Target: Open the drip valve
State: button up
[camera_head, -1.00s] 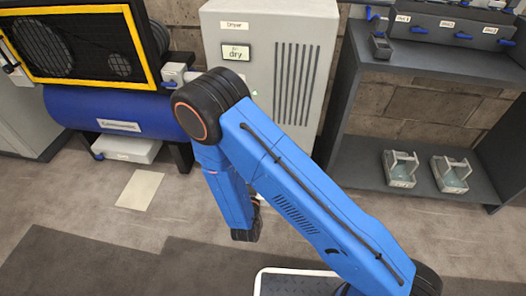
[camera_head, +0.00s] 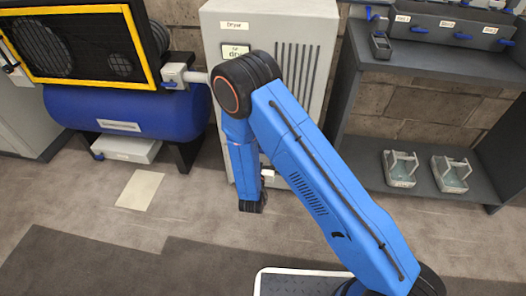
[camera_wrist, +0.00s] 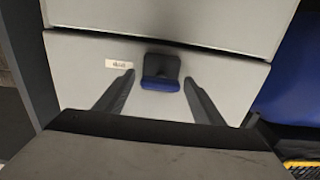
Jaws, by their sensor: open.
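In the wrist view a blue lever (camera_wrist: 161,84) sits on a dark block mount (camera_wrist: 163,64) on a pale grey panel. A small label, too blurred to read, is beside it, so I take this to be the drip valve. My gripper (camera_wrist: 159,77) is open, with one dark finger on each side of the lever. The lever shows between the fingertips; I cannot tell whether they touch it. In the head view my arm covers part of the dryer's (camera_head: 308,30) front, and I cannot make out the lever or the fingers there.
A blue compressor tank (camera_head: 150,112) with a yellow-framed guard (camera_head: 90,84) stands left of the dryer. A grey shelf unit (camera_head: 430,70) with two small clear-sided trays (camera_head: 401,168) (camera_head: 451,174) stands at right. The floor in front is mostly clear, with a pale sheet (camera_head: 140,190) at left.

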jog(key=c, duration=1)
jog(key=shift+c, duration=0.2)
jog(key=m, duration=0.4)
jog(key=shift+d+m, duration=0.1)
jog(key=shift+m, duration=0.3)
jog(key=m, duration=0.4)
jog(key=shift+d+f+m, duration=0.1)
jog(key=shift+m, duration=0.2)
jog(key=m, duration=0.4)
jog(key=shift+s+f, duration=0.1)
jog(key=shift+d+f+m, duration=0.1)
jog(key=shift+m, duration=2.1)
